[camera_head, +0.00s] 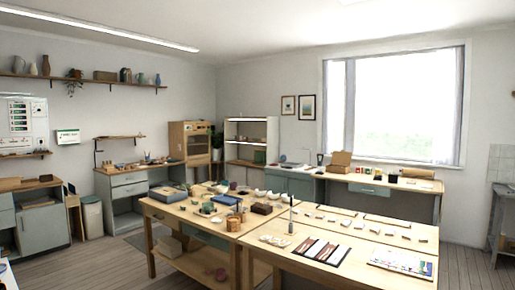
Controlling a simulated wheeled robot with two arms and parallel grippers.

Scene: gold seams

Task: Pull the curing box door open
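A wooden cabinet (190,142) stands in the far corner, left of the white shelf unit; it looks like the curing box. It has a light wood front with a darker panel, and its door appears shut. It is small in the view, so its handle and hinge side cannot be made out. Neither of my grippers shows in the head view.
A large wooden worktable (270,232) covered with small bowls, tools and sherds fills the middle, between me and the cabinet. A grey desk (128,190) stands along the left wall. Wooden floor (100,262) is clear left of the worktable.

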